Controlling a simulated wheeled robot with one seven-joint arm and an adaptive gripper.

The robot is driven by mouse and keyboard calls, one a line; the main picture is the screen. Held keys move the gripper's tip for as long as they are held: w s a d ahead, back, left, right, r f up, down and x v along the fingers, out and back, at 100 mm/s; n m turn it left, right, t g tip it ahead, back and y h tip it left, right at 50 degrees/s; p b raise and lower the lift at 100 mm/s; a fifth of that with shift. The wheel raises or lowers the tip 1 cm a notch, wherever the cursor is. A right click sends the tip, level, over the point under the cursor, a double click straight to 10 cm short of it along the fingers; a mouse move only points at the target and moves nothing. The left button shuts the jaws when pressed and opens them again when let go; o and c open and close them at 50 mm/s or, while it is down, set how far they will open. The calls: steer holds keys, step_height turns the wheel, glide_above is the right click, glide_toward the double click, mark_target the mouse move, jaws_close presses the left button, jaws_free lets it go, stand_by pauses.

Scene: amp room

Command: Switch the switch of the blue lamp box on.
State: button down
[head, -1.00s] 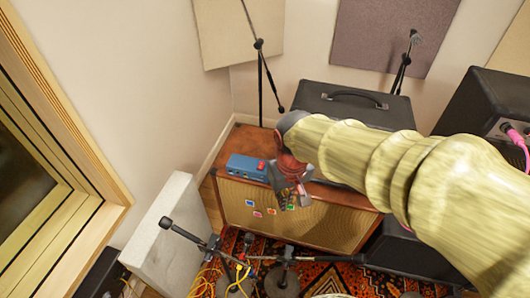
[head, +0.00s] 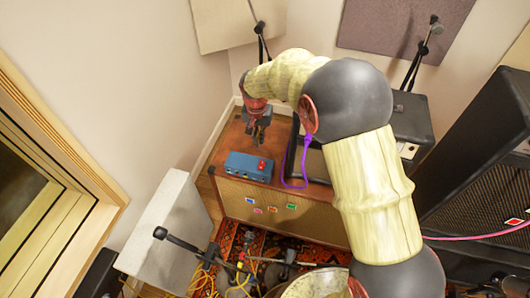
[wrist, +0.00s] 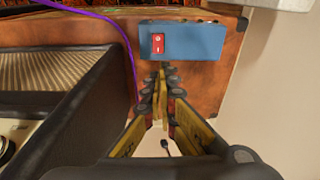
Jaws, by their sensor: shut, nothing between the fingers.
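The blue lamp box (head: 248,167) sits on top of the brown wooden cabinet (head: 292,184), near its left front. Its red rocker switch (head: 262,165) is on the top face at the box's right end. The box (wrist: 195,42) and the switch (wrist: 158,43) also show at the top of the wrist view, with light marks on the rocker. My gripper (head: 257,138) is behind the box in the head view, pointing down. In the wrist view the closed fingertips (wrist: 162,68) lie just below the box near the switch. I see no clear contact. The lamps are not clearly visible.
A black amplifier (head: 412,120) stands right of the box on the cabinet, partly hidden by my arm. A purple cable (head: 293,183) hangs close by. A microphone stand (head: 180,240) and cables are in front. A grey-white panel (head: 165,225) stands left.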

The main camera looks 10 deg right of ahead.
mark_target(262, 161)
steer(key=shift+m, duration=0.3)
steer(key=shift+s, duration=0.1)
steer(key=f+b, duration=0.1)
steer(key=f, duration=0.3)
steer(key=w+f+b, duration=0.1)
steer(key=f+b, duration=0.1)
steer(key=f, duration=0.3)
steer(key=f+b, duration=0.1)
steer(key=f, duration=0.4)
steer(key=shift+w+d+b, duration=0.3)
